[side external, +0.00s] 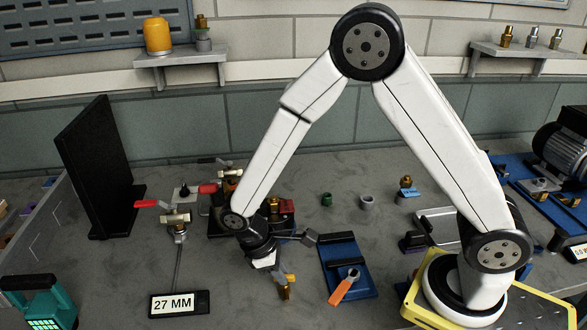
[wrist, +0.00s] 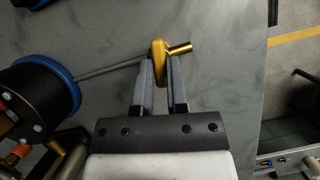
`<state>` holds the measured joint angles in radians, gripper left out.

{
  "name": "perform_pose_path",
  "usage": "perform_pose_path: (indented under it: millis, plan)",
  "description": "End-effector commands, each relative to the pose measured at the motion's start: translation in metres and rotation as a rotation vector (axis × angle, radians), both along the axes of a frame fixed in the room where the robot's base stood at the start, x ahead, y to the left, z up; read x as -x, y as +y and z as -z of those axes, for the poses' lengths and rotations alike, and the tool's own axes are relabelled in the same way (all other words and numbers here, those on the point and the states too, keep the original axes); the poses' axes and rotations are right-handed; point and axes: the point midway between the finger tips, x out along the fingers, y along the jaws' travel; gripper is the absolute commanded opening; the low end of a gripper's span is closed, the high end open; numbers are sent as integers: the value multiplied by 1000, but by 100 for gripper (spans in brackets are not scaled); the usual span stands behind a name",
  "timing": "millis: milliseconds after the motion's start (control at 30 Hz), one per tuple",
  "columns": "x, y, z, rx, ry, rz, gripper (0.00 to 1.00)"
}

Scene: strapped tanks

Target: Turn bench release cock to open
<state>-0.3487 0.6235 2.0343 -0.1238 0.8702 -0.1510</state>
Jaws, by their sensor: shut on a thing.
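The brass release cock (wrist: 180,48) shows in the wrist view, with a yellow-gold lever (wrist: 158,56) at its near end. My gripper (wrist: 163,72) is shut on this lever, with one grey finger on each side of it. In the side external view my gripper (side external: 279,276) points down at the front of the bench, and the brass cock (side external: 285,292) shows just below it. The fingers and wrist partly hide the lever there. I cannot tell the lever's exact angle.
A blue tray (side external: 349,262) and an orange-handled tool (side external: 344,287) lie right of my gripper. In the wrist view, a blue-rimmed black cylinder (wrist: 40,98) is close on the left.

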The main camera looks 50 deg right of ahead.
Motion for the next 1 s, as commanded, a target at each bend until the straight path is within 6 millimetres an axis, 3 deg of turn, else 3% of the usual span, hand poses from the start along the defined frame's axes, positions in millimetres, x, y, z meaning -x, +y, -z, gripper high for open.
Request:
perform_pose_path:
  millis: [333,867,900,967,1000]
  plan:
    - [0,1,-1,0,-2,-178,0]
    - [0,1,-1,0,-2,-206,0]
    - [0,1,-1,0,-2,-206,30]
    - [0,1,-1,0,-2,-205,49]
    - [0,1,-1,-1,-2,-205,53]
